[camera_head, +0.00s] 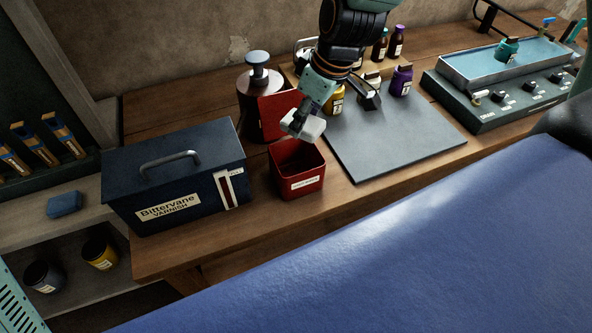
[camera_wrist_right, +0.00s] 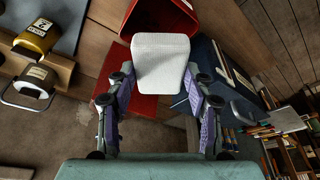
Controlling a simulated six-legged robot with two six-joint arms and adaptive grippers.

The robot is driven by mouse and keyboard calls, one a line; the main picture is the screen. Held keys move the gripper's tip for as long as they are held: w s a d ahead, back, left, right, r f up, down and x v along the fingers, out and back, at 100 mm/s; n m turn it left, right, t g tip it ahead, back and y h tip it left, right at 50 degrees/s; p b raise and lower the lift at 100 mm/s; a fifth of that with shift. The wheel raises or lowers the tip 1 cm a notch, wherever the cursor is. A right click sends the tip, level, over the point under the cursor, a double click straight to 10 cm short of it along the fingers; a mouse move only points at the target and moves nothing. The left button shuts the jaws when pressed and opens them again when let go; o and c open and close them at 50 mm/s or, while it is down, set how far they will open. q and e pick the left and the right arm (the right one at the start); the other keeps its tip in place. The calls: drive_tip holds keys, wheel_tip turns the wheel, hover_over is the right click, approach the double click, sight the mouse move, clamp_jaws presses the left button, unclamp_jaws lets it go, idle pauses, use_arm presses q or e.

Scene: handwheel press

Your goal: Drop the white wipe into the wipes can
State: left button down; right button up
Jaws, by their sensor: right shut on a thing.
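The white wipe (camera_head: 307,126) is held in my right gripper (camera_head: 299,118), above the mouth of the red wipes can. In the right wrist view the wipe (camera_wrist_right: 160,65) sits between the two fingers of my right gripper (camera_wrist_right: 159,85). The red wipes can (camera_head: 298,180) stands open on the wooden bench with a label on its front. Its rim (camera_wrist_right: 165,12) shows beyond the wipe in the wrist view. A red panel (camera_head: 273,118) stands upright behind the can. My left gripper is not in view.
A dark blue varnish box (camera_head: 175,170) with a handle stands left of the can. A dark round canister (camera_head: 247,95) stands behind the red panel. A grey mat (camera_head: 390,135) lies to the right, with several bottles behind it and a control unit (camera_head: 500,100) further right.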

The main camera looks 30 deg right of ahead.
drive_tip(key=f, duration=0.1)
drive_tip(key=f+b, duration=0.2)
drive_tip(key=shift+d+f, duration=0.25)
drive_tip(key=shift+f, duration=0.1)
drive_tip(key=shift+a+f+b, duration=0.4)
drive_tip(key=shift+b, duration=0.25)
drive_tip(key=shift+d, duration=0.25)
drive_tip(key=o, duration=0.9)
drive_tip(key=shift+d, duration=0.1)
drive_tip(key=shift+c, duration=0.2)
drive_tip(key=o, duration=0.3)
drive_tip(key=shift+a, duration=0.3)
drive_tip(key=shift+o, duration=0.2)
drive_tip(key=shift+d, duration=0.2)
